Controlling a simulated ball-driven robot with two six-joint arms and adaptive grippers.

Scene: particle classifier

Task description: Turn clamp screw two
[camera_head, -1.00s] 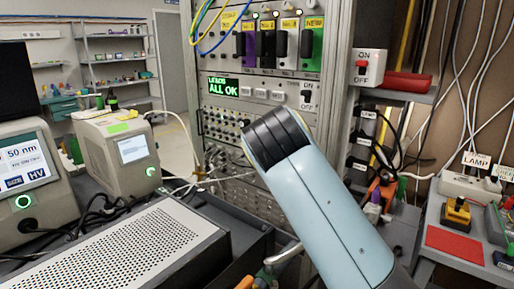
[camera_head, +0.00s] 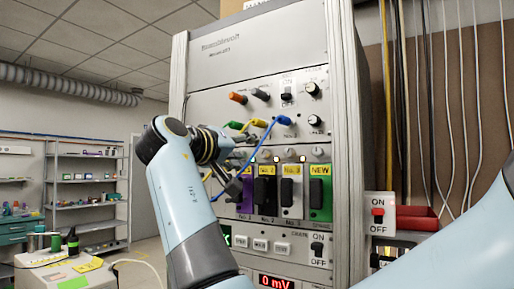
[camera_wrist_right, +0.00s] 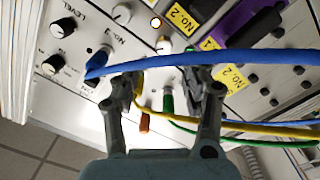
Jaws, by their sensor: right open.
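The rack panel (camera_head: 285,110) holds a row of modules with a small pale knob above each. The knob above the black No. 2 module (camera_head: 265,190) shows in the head view (camera_head: 265,154); it looks like the clamp screw. My right gripper (camera_head: 246,162) is open just left of it, among the cables. A blue cable (camera_wrist_right: 200,62) crosses close to the fingertips. Contact with the knob cannot be told. My left gripper is out of view.
Green, yellow and blue cables loop from plugs such as the blue plug (camera_head: 284,120) past the gripper. White (camera_head: 291,200) and green NEW (camera_head: 320,200) modules stand to the right. An ON/OFF switch box (camera_head: 378,214) is beside the rack. Shelves (camera_head: 87,190) stand far left.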

